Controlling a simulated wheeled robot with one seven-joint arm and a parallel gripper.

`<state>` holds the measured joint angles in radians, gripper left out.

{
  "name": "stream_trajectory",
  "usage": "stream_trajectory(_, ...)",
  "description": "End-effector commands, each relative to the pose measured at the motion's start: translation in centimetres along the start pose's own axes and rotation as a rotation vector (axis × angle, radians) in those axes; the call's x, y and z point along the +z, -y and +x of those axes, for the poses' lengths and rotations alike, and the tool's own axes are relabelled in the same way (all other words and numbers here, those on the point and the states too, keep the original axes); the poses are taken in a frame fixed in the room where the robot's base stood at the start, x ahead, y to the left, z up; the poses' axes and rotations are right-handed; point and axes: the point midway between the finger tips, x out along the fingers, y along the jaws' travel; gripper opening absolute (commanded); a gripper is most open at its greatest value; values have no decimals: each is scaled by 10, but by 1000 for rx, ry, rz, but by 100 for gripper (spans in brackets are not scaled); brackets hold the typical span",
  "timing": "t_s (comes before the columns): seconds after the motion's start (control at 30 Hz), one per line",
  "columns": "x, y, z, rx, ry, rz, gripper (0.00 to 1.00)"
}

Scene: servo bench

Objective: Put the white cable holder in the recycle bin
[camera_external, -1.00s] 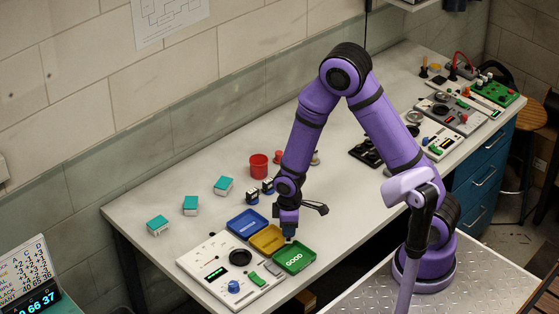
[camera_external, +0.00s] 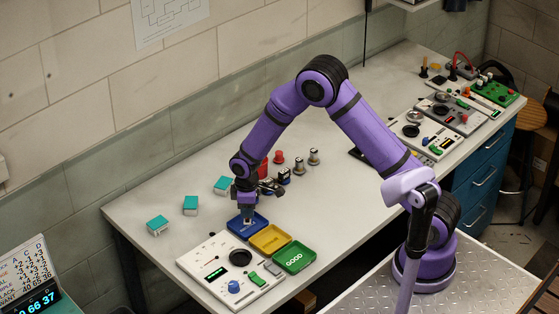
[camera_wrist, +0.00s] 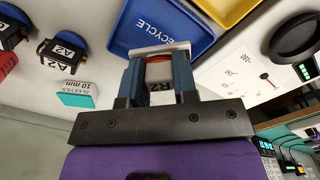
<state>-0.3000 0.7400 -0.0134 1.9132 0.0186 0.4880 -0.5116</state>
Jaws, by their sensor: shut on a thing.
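My gripper (camera_external: 248,217) is at the blue recycle bin (camera_external: 262,222), with its fingers pointing down over it. The blue bin (camera_wrist: 140,28), marked RECYCLE, lies behind the holder in that view. I cannot tell whether the holder touches the bin floor. In the external view the holder is too small to make out clearly.
A yellow tray (camera_external: 270,239) and a green GOOD tray (camera_external: 294,257) adjoin the bin. A white panel (camera_external: 215,272) lies in front-left. Teal-topped boxes (camera_external: 190,205) and a red cup (camera_external: 263,168) stand behind. The mid-bench right of the trays is clear.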

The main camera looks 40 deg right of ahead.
Motion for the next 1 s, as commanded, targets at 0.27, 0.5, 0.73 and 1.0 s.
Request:
stream_trajectory(0.27, -1, -1, 35, 0, 1, 1, 4)
stream_trajectory(0.5, -1, -1, 36, 0, 0, 1, 4)
stream_trajectory(0.73, -1, -1, 38, 0, 0, 1, 45)
stream_trajectory(1.0, -1, -1, 38, 0, 0, 1, 53)
